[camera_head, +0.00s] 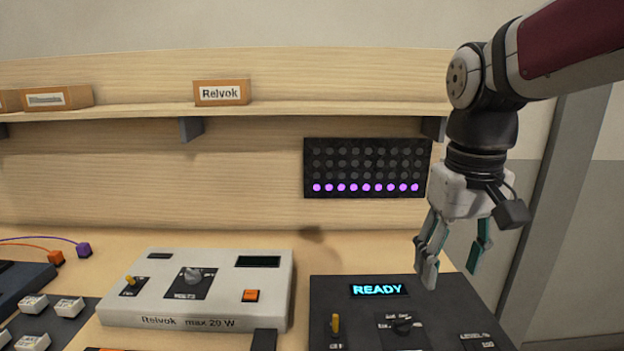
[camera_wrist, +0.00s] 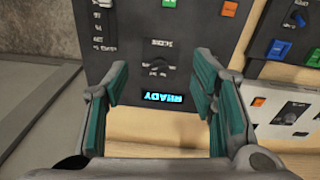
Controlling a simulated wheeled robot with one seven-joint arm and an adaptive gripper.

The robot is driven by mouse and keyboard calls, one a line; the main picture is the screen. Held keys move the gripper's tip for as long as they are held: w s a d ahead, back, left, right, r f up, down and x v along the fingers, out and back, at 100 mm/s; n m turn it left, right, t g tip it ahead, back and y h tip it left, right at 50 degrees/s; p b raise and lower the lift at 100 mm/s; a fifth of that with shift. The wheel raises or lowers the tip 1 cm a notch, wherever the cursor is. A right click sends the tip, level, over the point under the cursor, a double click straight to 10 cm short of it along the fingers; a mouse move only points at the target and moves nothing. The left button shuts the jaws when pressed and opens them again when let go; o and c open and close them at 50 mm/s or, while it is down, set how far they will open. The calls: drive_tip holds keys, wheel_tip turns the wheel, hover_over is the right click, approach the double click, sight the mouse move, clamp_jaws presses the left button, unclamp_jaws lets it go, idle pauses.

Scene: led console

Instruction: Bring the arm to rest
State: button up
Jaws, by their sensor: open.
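My gripper (camera_head: 455,262) hangs from my arm at the right in the head view, pointing down, above the back right of the dark console (camera_head: 362,318). Its jaws are open and nothing is between them. In the wrist view my gripper (camera_wrist: 165,95) shows two teal-padded fingers spread apart, with the dark console (camera_wrist: 130,62) seen beyond them. The console's display (camera_head: 379,289) reads READY in cyan; it appears upside down in the wrist view (camera_wrist: 163,98). The console also has a yellow-orange lever and a dark knob.
A light Relvok unit (camera_head: 215,290) with a knob and orange button stands left of the console. A dark LED panel (camera_head: 367,168) on the back wall has its bottom row lit purple. A shelf (camera_head: 300,109) holds labelled boxes. Orange and purple plugs (camera_head: 84,250) lie far left.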

drive_tip(key=s+f+m+t, duration=0.1)
drive_tip(key=s+f+t, duration=0.2)
drive_tip(key=s, duration=1)
drive_tip(key=shift+s+d+f+t, duration=0.15)
drive_tip(key=shift+f+t, duration=0.15)
drive_tip(key=shift+t, duration=0.1)
idle(0.8)
